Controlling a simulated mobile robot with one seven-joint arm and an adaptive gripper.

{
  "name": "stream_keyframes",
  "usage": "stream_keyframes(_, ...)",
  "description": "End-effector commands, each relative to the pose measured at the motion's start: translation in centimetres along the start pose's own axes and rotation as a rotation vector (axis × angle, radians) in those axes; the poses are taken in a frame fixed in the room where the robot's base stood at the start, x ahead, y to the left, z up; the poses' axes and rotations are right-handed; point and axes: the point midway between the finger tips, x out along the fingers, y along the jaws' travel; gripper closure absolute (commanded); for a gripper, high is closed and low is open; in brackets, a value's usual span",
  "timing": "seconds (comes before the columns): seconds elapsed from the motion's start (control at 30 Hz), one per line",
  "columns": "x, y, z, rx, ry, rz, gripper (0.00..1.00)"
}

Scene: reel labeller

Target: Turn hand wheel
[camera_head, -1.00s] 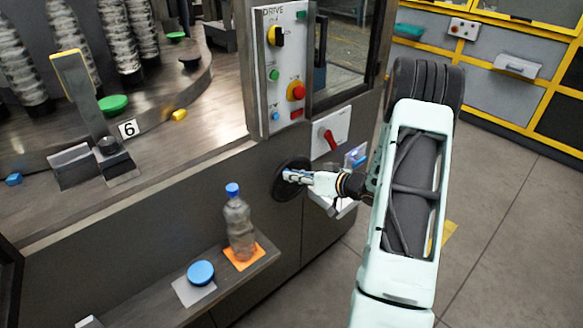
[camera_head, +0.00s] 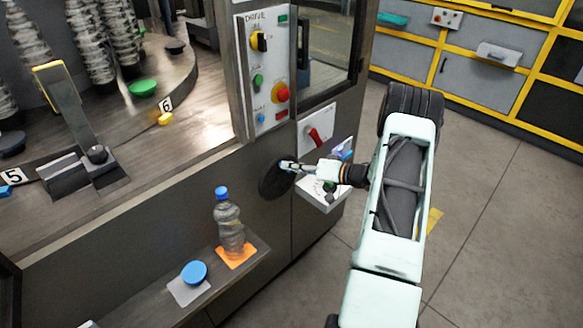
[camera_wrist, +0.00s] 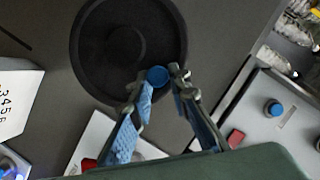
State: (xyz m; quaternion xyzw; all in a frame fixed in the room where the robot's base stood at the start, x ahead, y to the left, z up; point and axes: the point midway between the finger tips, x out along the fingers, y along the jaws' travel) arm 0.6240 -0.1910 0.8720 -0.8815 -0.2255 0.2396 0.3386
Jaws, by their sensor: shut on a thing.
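The hand wheel (camera_head: 272,183) is a black disc on the grey machine front, below the drive panel. In the wrist view the wheel (camera_wrist: 105,45) fills the top middle, with a small blue knob (camera_wrist: 157,76) at its lower right rim. My gripper (camera_head: 285,166) reaches the wheel from the right, at its upper right part. In the wrist view my gripper's (camera_wrist: 160,80) blue-padded fingers are closed on the knob, one on either side. In the head view the fingers hide the knob.
A drive panel (camera_head: 257,100) with knobs and buttons is above the wheel. A red-handled switch (camera_head: 318,137) and a white tray (camera_head: 325,192) are to its right. A bottle (camera_head: 229,232) and blue-topped object (camera_head: 194,272) stand on the low shelf. Open floor lies right.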

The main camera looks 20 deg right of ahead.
Motion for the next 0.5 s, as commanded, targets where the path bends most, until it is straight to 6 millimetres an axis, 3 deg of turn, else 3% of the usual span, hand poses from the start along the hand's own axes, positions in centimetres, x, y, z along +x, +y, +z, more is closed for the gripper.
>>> stream_keyframes(0.03, 0.34, -0.38, 0.97, 0.006, -0.017, -0.013, 1.0)
stream_keyframes(0.27, 0.49, -0.53, 1.19, 0.009, -0.02, -0.016, 1.0)
stream_keyframes(0.3, 0.51, -0.54, 1.2, 0.009, -0.02, -0.017, 0.8)
stream_keyframes(0.43, 0.46, -0.49, 1.0, 0.007, -0.017, -0.015, 0.66)
stream_keyframes(0.5, 0.4, -0.44, 0.89, 0.006, -0.015, -0.013, 0.66)
